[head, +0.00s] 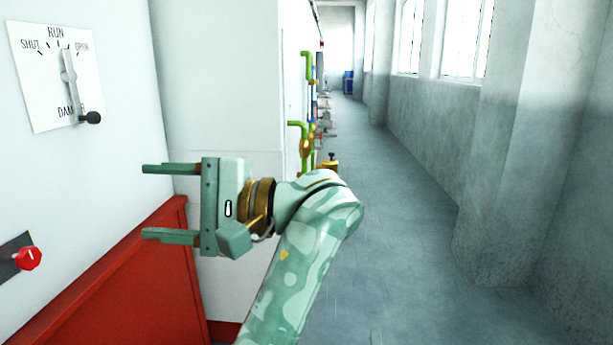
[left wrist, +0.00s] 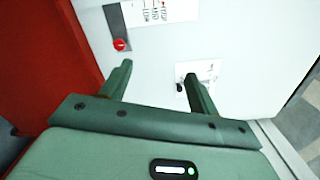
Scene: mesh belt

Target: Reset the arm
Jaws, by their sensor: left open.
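My left arm (head: 303,262) is pale green and mottled. It comes up from the bottom middle of the head view and bends at a joint near the picture's middle. My left gripper (head: 145,202) points left toward the white wall, its two green fingers wide apart with nothing between them. In the left wrist view the open gripper (left wrist: 158,70) also faces the white panel, with clear space between the fingers. My right gripper is not in view.
A dial plate (head: 28,75) with a black-knobbed lever (head: 90,117) and a red knob (head: 28,258) are on the left wall. A red panel (head: 150,285) stands below. Green pipes (head: 307,68) line the cabinet's far side. The corridor floor (head: 400,230) is clear.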

